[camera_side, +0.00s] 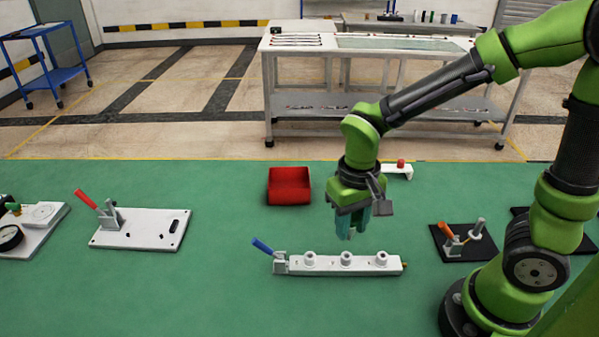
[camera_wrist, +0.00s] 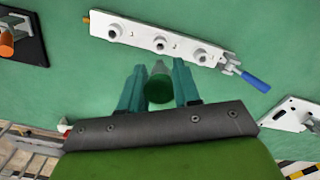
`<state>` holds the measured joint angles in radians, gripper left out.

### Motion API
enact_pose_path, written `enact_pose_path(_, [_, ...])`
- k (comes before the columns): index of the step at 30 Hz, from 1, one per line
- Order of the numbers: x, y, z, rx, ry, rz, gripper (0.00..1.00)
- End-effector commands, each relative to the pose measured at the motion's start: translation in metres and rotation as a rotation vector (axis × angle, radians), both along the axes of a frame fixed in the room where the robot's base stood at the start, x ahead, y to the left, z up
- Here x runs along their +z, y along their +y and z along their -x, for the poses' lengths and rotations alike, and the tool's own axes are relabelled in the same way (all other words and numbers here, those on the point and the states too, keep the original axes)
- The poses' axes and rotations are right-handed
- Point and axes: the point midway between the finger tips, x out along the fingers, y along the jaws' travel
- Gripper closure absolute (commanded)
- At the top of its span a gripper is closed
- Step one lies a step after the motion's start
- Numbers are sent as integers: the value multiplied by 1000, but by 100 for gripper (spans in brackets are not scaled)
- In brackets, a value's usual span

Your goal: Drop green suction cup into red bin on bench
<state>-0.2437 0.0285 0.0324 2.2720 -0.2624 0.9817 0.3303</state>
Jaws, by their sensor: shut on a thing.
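My gripper (camera_side: 349,229) hangs above the green bench, behind the white strip with the blue lever. In the wrist view my gripper (camera_wrist: 158,82) has its two teal fingers shut on the green suction cup (camera_wrist: 158,90), which shows as a dark green round body with a paler tip between them. In the side view the cup is mostly hidden by the fingers. The red bin (camera_side: 289,186) stands on the bench to the left of my gripper, and its inside looks empty. The cup is apart from the bin.
A white strip (camera_side: 334,265) with three round fittings and a blue lever (camera_side: 262,246) lies in front. A white plate (camera_side: 142,229) with a red lever is at left. A black plate (camera_side: 463,243) is at right. The bench (camera_side: 225,185) is bare around the bin.

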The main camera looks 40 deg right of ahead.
Motion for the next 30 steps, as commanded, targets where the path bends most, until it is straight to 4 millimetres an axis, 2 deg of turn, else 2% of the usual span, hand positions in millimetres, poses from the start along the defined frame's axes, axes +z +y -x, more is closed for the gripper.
enact_pose_path(5, [0, 0, -2, -1, 0, 0, 100])
enact_pose_path(8, [3, -1, -15, -2, -1, -2, 100])
enact_pose_path(11, [6, -3, -42, -4, 1, -3, 100])
enact_pose_path(16, [11, -17, -109, -9, 4, -7, 100])
enact_pose_path(21, [9, -42, -173, -10, 7, -8, 100])
enact_pose_path(24, [5, -60, -205, -9, 7, -5, 100])
enact_pose_path(30, [-4, -89, -248, -5, 3, -2, 100])
